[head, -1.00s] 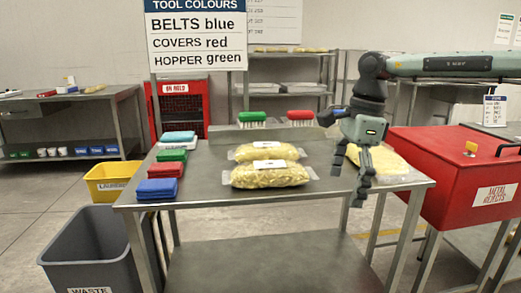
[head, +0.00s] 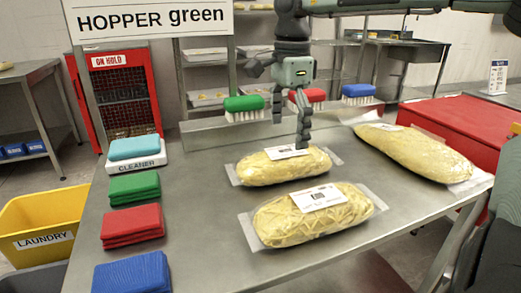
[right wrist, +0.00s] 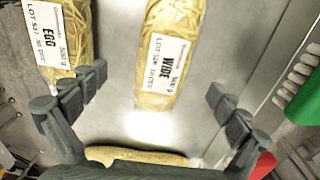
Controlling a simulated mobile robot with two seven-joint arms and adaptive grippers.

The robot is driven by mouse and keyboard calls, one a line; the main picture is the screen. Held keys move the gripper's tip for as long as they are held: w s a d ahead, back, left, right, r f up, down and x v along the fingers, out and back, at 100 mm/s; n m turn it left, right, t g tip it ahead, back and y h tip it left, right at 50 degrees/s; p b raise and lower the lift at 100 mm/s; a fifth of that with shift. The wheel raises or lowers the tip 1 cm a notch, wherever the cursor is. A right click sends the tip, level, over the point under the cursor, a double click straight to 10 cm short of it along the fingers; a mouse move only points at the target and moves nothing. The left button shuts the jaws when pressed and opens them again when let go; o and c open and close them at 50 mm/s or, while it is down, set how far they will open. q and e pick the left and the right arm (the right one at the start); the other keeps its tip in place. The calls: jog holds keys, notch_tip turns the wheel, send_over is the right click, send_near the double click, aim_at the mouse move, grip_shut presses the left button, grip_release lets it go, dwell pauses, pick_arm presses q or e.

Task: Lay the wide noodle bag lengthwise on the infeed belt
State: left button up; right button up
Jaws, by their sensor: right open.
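The wide noodle bag (head: 284,168), a clear bag of yellow noodles with a white label, lies flat on the steel table, behind a second noodle bag (head: 310,218). In the right wrist view the wide bag (right wrist: 165,62) reads "WIDE", and the nearer bag (right wrist: 60,35) reads "EGG". My right gripper (head: 290,122) is open and empty, pointing down over the wide bag; one finger overlaps its label in the head view. In the right wrist view the spread fingers (right wrist: 155,105) sit either side of the wide bag's line, apart from it. My left gripper and the infeed belt are not recognisable in view.
A larger noodle bag (head: 414,151) lies at the table's right. Green (head: 244,107), red (head: 307,98) and blue (head: 358,93) brushes line the back edge. Folded cloths (head: 132,222) and a cleaner block (head: 136,151) fill the left side. A red cabinet (head: 465,120) stands beyond the right edge.

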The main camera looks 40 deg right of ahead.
aim_at(286, 151)
jog(key=shift+w+f, duration=0.1)
jog(key=shift+w, duration=0.1)
jog(key=f, duration=0.7)
jog(key=shift+w+d+f, duration=0.1)
jog(key=shift+d+f, duration=0.1)
jog(key=shift+c, duration=0.5)
jog(key=c, duration=1.6)
